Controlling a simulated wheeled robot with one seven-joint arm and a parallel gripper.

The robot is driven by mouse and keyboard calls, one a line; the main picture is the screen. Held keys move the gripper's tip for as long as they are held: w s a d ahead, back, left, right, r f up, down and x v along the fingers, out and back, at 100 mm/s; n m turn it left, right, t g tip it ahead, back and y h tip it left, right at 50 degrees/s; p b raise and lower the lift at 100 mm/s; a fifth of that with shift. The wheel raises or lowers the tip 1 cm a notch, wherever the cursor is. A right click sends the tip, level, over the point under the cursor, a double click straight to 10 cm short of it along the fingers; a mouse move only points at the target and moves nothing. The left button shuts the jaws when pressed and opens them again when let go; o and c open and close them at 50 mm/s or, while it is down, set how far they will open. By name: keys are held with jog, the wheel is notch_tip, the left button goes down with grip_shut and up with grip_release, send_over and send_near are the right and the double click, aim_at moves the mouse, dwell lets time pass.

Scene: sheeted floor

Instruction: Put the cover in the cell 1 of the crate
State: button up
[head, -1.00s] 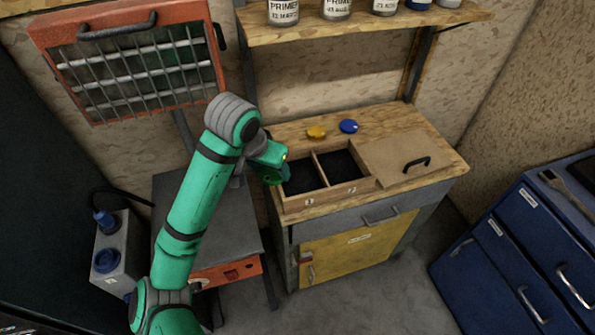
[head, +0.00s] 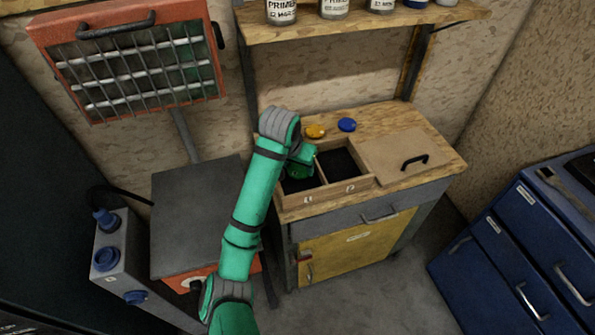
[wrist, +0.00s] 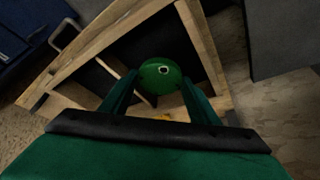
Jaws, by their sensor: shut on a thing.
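A round green cover (wrist: 163,77) with a small pale-ringed dark spot sits between the fingertips of my gripper (wrist: 160,88) in the wrist view, and the gripper is shut on it. In the head view my gripper (head: 299,171) is over the left cell, cell 1, of the wooden crate (head: 325,195). The crate has two dark cells, with marks 1 and 2 on its front wall. Cell 2 (head: 341,162) on the right looks empty. My gripper hides much of cell 1. I cannot tell how high the cover is above its floor.
A yellow disc (head: 315,131) and a blue disc (head: 347,125) lie on the bench behind the crate. A brown panel with a black handle (head: 414,161) is right of the cells. A shelf with cans (head: 334,9) hangs above. An orange heater (head: 130,60) is at upper left.

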jog(key=shift+f, duration=1.3)
jog(key=shift+s, duration=0.1)
jog(key=o, duration=1)
jog(key=shift+f, duration=0.1)
jog(key=shift+c, duration=0.2)
jog(key=v, duration=1.2)
